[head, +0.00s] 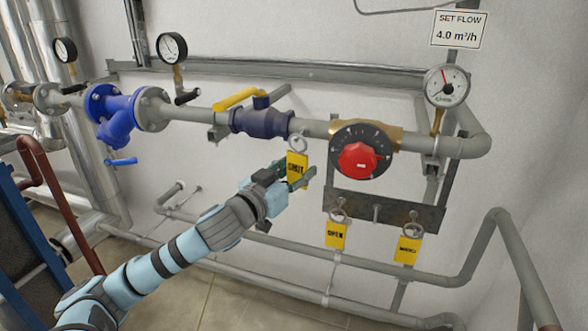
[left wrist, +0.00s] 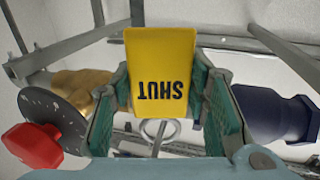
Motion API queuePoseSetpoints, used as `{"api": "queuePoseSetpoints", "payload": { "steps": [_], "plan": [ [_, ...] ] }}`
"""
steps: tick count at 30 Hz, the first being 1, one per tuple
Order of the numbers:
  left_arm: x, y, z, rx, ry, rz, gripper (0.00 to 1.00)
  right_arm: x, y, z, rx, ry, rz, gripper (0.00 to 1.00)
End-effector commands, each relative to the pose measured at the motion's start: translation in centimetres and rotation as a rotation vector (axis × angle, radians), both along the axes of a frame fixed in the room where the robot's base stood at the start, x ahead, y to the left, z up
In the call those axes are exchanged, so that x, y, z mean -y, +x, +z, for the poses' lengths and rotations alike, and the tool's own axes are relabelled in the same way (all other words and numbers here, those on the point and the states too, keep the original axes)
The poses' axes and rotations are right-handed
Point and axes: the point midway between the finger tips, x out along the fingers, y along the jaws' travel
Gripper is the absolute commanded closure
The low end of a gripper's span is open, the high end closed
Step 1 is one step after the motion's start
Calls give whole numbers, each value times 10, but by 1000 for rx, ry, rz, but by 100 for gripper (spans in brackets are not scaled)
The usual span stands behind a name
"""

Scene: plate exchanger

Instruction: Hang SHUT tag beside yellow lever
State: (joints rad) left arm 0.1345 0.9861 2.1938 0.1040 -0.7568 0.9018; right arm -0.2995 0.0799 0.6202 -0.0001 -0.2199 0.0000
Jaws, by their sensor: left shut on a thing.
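The yellow SHUT tag (head: 297,166) is held in my left gripper (head: 290,180), in front of the pipe between the dark blue valve body (head: 262,122) and the red knob (head: 361,160). Its metal ring (head: 298,144) is at the top. In the left wrist view the tag (left wrist: 160,65) sits between the green finger pads (left wrist: 162,108), its lettering upside down, with the ring (left wrist: 155,130) below it. The yellow lever (head: 236,98) lies along the pipe, up and left of the tag. Whether the ring touches anything cannot be told. My right gripper is not in view.
An OPEN tag (head: 335,235) and another yellow tag (head: 408,249) hang from a dark metal rack (head: 385,210) below the red knob. A blue strainer (head: 115,115) and gauges (head: 172,47) stand left.

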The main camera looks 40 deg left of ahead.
Motion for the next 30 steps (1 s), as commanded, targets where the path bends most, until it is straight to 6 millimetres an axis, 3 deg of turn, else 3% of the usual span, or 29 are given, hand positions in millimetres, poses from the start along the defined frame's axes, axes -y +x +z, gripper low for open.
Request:
{"api": "queuePoseSetpoints", "payload": {
  "steps": [13, 14, 18, 30],
  "plan": [
    [0, 0, 0, 0, 0, 1, 84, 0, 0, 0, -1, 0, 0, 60],
    [0, 0, 0, 0, 0, 1, 57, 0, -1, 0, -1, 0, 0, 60],
    [-1, -1, 0, 0, 0, 2, 35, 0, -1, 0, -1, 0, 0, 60],
    [-1, -1, 0, 0, 0, 2, 35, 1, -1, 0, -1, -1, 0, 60]
  ]
}}
